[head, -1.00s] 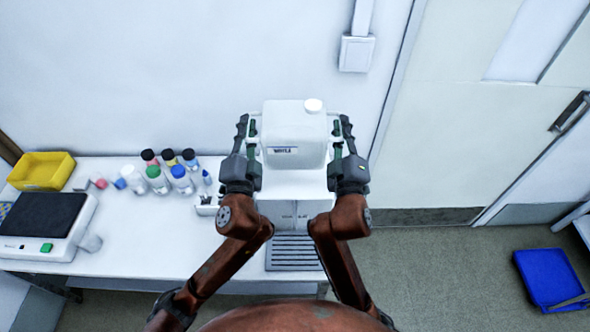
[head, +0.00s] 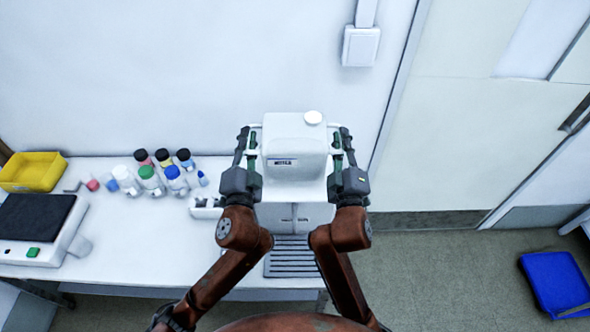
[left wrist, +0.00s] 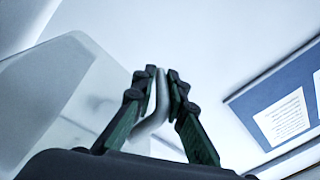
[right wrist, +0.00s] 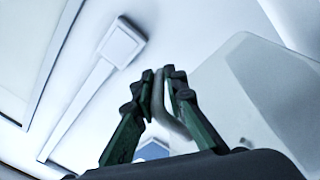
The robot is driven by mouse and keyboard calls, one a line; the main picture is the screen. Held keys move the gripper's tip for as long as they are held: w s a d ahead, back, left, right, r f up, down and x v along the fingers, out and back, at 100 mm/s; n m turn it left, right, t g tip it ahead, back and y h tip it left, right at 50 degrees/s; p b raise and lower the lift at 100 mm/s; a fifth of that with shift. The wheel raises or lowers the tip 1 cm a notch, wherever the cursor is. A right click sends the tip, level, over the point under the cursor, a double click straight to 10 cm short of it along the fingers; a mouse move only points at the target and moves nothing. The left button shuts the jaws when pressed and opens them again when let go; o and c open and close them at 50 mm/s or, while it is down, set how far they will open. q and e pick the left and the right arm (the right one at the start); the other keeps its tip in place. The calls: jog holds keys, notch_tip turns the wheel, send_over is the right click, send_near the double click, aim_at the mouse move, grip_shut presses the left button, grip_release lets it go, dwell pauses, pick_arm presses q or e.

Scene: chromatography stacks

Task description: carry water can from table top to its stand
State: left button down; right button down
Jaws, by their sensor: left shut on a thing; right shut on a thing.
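The water can (head: 296,158) is a white, boxy container with a white cap (head: 313,118) and a small dark label. It is upright between my two grippers. A white unit (head: 305,214) with a grey slotted tray (head: 292,258) shows below and in front of it, perhaps its stand. I cannot tell whether the can touches it. My left gripper (head: 249,146) is shut on a can handle (left wrist: 155,108). My right gripper (head: 342,146) is shut on the opposite handle (right wrist: 163,105). The can's side fills part of each wrist view.
On the white table (head: 135,232) at left stand several capped bottles (head: 150,180), a yellow bin (head: 34,172) and a balance (head: 38,225). A wall box (head: 360,46) is above right. A door (head: 470,120) and blue tray (head: 557,284) lie right, with open floor.

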pick_arm(q)
jog(key=shift+d+f+b, duration=0.3)
jog(key=shift+f+b, duration=0.05)
jog(key=shift+f, duration=0.25)
pick_arm(e)
jog(key=shift+a+f, duration=0.3)
jog(key=shift+f, duration=0.25)
pick_arm(q)
jog(key=c, duration=2.3)
grip_release()
jog(key=shift+c, duration=0.2)
pick_arm(e)
jog(key=c, duration=2.3)
grip_release()
jog(key=shift+c, duration=0.2)
pick_arm(q)
jog(key=o, duration=0.4)
jog(key=shift+a, duration=0.2)
pick_arm(e)
jog(key=o, duration=0.4)
jog(key=shift+d, duration=0.2)
pick_arm(q)
jog(key=shift+o, duration=0.5)
jog(key=o, duration=0.8)
jog(key=shift+f, duration=0.1)
jog(key=s+f, duration=0.1)
jog(key=s, duration=1)
jog(key=shift+s+f, duration=0.35)
jog(key=shift+f, duration=0.05)
